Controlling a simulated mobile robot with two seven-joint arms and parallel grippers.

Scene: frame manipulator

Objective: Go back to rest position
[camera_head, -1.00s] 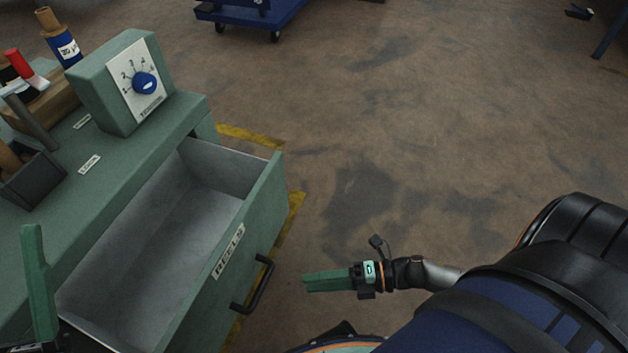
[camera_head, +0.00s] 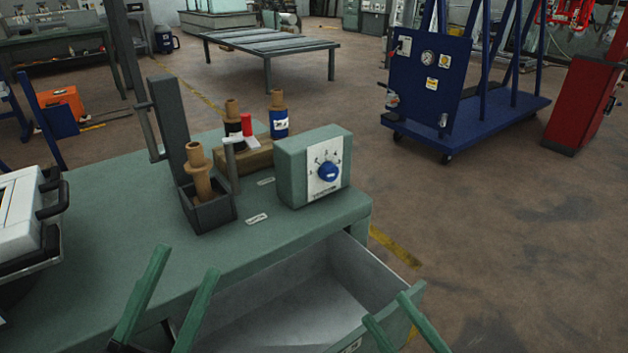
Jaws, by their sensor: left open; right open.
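My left gripper (camera_head: 178,292) is open and empty, its two green fingers raised at the bottom left in front of the green workbench (camera_head: 120,240). My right gripper (camera_head: 388,318) is open at the bottom right, its green fingertips showing in front of the open drawer's front side. The drawer (camera_head: 300,305) is pulled out and its visible inside looks empty. The lower parts of both grippers are cut off by the picture's edge.
On the bench stand a dial box (camera_head: 310,170), a dark bin (camera_head: 208,212) with a brown spool, more spools (camera_head: 278,120) on a wooden block, and a white case (camera_head: 22,215) at left. A blue cart (camera_head: 480,115) and red cabinet (camera_head: 585,100) stand beyond open floor.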

